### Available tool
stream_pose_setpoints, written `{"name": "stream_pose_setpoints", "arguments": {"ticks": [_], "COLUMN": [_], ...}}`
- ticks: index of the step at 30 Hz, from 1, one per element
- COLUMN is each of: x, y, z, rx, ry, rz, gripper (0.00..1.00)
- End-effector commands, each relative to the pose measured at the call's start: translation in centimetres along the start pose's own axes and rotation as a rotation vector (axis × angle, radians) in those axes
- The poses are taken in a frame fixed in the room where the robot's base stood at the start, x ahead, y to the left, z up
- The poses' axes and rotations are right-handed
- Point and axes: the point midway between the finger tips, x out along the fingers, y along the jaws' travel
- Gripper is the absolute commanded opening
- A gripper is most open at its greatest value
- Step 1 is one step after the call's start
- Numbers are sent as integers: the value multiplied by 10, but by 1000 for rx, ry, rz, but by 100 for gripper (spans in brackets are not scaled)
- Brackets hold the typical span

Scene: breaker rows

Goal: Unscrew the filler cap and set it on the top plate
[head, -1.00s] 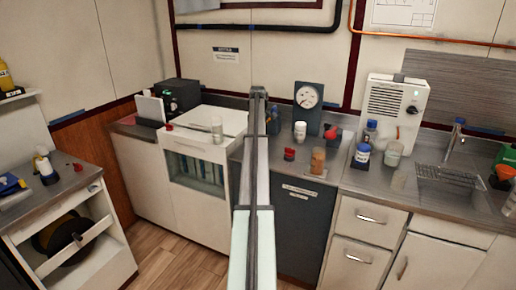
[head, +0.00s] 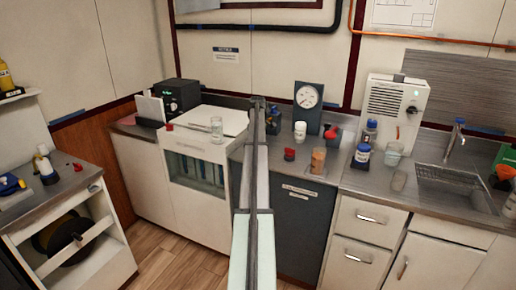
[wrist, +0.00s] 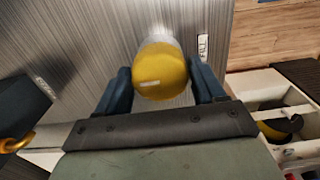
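In the wrist view a rounded yellow object with a small pale mark, which looks like the filler cap (wrist: 160,72), sits between the two dark blue fingers of my gripper (wrist: 159,84). Both fingers appear to touch its sides, so the gripper looks shut on it. A pale, blurred patch shows just beyond the yellow object. The brushed metal surface, seemingly the top plate (wrist: 100,35), lies behind it; whether the cap is clear of its seat cannot be told. In the head view my arm runs up the middle and hides the gripper and cap.
A dark block (wrist: 22,105) and a gold hook stand at left in the wrist view. In the head view a glass beaker (head: 217,130) is left of my arm. A gauge panel (head: 308,105), white bottle (head: 300,131), red-capped item (head: 289,154) and amber cup (head: 318,160) are right.

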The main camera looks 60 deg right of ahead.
Motion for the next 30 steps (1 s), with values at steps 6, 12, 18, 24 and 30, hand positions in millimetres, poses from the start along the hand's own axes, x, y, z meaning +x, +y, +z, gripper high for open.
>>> {"name": "stream_pose_setpoints", "arguments": {"ticks": [6, 12, 18, 24, 30], "x": [0, 0, 0, 0, 0], "y": [0, 0, 0, 0, 0], "z": [0, 0, 0, 0, 0], "rx": [0, -4, -142, -344, -546], "ry": [0, 0, 0, 0, 0], "rz": [0, 0, 0, 0, 0], "gripper": [47, 35, 35, 35, 35]}}
